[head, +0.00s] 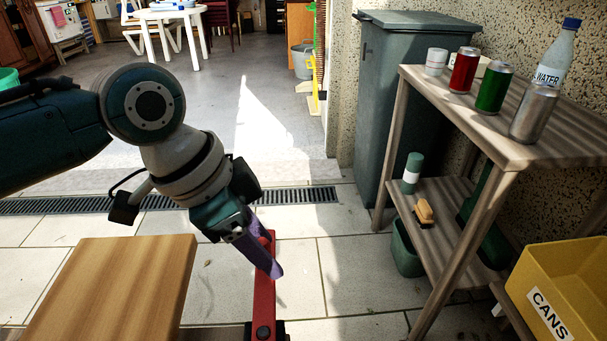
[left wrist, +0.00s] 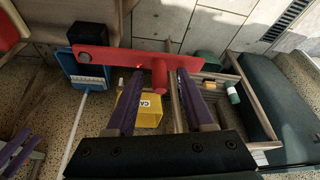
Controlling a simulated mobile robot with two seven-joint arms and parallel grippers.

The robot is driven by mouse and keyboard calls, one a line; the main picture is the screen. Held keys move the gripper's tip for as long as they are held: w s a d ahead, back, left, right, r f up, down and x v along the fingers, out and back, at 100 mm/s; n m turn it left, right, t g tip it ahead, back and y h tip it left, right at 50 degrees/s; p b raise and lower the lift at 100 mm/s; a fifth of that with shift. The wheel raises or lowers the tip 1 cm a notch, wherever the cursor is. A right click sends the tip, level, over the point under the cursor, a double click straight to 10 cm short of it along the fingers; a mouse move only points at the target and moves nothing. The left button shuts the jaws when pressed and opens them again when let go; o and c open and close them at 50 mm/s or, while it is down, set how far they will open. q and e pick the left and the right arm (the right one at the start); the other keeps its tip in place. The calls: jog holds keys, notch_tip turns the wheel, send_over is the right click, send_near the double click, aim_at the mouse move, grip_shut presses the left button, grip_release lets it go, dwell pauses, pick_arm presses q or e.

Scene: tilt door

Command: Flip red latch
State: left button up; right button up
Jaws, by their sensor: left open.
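The red latch (head: 264,300) is a flat red bar at the right of the wooden panel (head: 115,290) in the head view. Its lower end sits on a dark pivot. In the left wrist view the red latch (left wrist: 120,58) lies across the upper middle, with a round red peg standing out from it. My left gripper (head: 265,256) is at the latch's upper end, partly covering it. In the left wrist view its purple fingers (left wrist: 160,78) are open, one on each side of the peg. Contact cannot be told.
A wooden shelf table (head: 420,88) with cans and a water bottle (head: 557,58) stands at the right. A yellow cans crate (head: 540,262) is at the lower right. A grey-green bin (head: 400,75) stands behind. Tiled floor is clear between latch and shelf.

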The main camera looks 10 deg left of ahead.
pick_arm(q)
grip_shut()
dwell(0.4)
dwell(1.0)
